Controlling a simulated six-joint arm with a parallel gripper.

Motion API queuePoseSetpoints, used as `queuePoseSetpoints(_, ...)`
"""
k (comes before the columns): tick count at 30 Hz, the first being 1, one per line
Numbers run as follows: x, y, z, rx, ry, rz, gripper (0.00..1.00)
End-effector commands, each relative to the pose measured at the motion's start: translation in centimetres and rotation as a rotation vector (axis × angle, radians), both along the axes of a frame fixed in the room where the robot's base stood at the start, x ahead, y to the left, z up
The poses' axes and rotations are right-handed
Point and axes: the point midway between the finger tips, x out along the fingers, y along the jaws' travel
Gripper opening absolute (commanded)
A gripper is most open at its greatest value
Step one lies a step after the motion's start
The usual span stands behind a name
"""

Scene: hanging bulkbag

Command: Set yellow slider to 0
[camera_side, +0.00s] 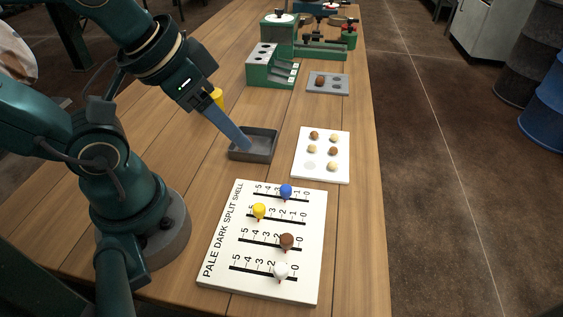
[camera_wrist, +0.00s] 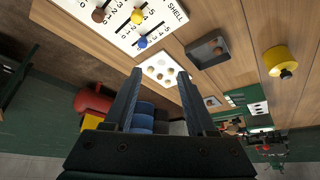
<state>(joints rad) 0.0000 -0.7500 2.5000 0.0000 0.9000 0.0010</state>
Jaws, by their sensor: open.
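The white slider board (camera_side: 216,278) lies on the table in front of my arm, with four rows marked 5 to 0. The yellow slider (camera_side: 259,211) is in the second row from the top, toward the 5 end, at about 4; its knob hides some marks. It also shows in the wrist view (camera_wrist: 137,16) at the top. My gripper (camera_side: 243,146) is above the dark tray, beyond the board and apart from the yellow slider. In the wrist view its two fingers (camera_wrist: 160,72) are spread with nothing between them.
Blue (camera_side: 286,190), brown (camera_side: 287,241) and white (camera_side: 281,269) sliders share the board. A dark tray (camera_side: 266,157), a white plate (camera_side: 342,160) with several round pieces and a yellow container (camera_wrist: 281,59) stand nearby. Green fixtures (camera_side: 271,73) are farther back.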

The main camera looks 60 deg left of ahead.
Motion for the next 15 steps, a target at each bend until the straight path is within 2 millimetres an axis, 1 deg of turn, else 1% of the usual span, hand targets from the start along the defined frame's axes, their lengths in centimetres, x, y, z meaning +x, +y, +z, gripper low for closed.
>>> queuePoseSetpoints(4, 0.5, -0.1, 0.4, 0.028, -0.001, -0.057, 0.56)
queuePoseSetpoints(8, 1.2, -0.7, -0.3, 0.057, 0.073, -0.153, 0.56)
queuePoseSetpoints(11, 1.8, -1.6, -1.4, 0.078, 0.161, -0.251, 0.56)
queuePoseSetpoints(15, 2.2, -2.9, -3.5, 0.103, 0.290, -0.380, 0.56)
